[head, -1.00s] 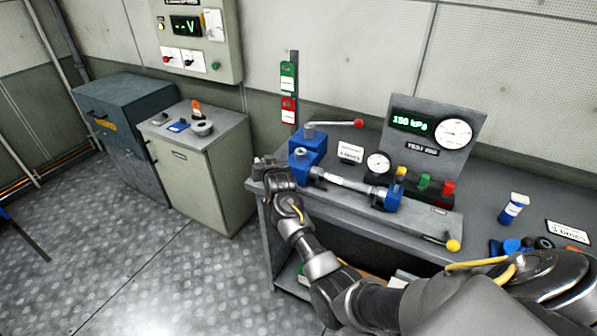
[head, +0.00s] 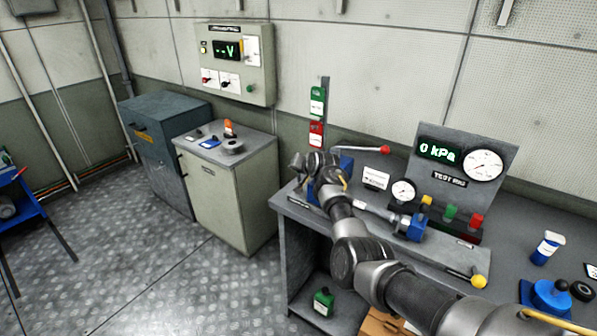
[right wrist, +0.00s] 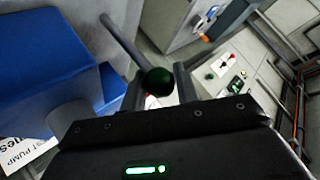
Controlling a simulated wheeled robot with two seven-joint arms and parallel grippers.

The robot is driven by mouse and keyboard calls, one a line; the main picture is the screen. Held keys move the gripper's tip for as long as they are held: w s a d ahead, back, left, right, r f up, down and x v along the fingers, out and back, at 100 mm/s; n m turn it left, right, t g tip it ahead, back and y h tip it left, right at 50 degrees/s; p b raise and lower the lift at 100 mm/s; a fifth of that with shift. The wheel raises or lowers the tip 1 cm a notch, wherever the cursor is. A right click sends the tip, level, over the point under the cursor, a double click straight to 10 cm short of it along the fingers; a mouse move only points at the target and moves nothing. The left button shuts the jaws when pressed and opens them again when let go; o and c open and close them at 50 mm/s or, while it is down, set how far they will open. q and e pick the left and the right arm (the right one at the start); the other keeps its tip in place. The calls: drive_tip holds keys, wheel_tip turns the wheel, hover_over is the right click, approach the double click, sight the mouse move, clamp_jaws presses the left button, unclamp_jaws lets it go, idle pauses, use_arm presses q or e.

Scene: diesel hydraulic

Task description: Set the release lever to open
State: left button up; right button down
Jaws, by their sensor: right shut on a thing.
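The release lever (right wrist: 124,46) shows in the right wrist view as a grey rod ending in a dark green-black ball knob (right wrist: 157,81). It is beside the blue pump body (right wrist: 52,62). My right gripper (head: 316,164) is at the left end of the bench in the head view, its fingers on both sides of the knob. It is shut on the knob. In the head view the gripper and wrist hide the lever and most of the blue pump (head: 346,164). The test rig display (head: 439,150) reads 0 kPa. My left gripper is not in view.
A red-knobbed pump handle (head: 355,149) lies behind the gripper. A small gauge (head: 403,191), colored buttons (head: 450,213) and a yellow-knobbed lever (head: 479,281) are to the right on the bench (head: 515,245). The grey-green cabinet (head: 228,200) stands left, across a gap.

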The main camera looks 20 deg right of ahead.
drive_tip(key=shift+w+d, duration=0.1)
drive_tip(key=shift+d, duration=0.15)
drive_tip(key=c, duration=1.5)
unclamp_jaws()
drive_tip(key=o, duration=0.4)
drive_tip(key=shift+w, duration=0.1)
drive_tip(key=shift+s+r, duration=0.35)
drive_tip(key=shift+s, duration=0.3)
drive_tip(key=b+v, duration=0.1)
drive_tip(key=v, duration=0.8)
drive_tip(key=shift+r+b, duration=0.15)
drive_tip(key=shift+b, duration=0.2)
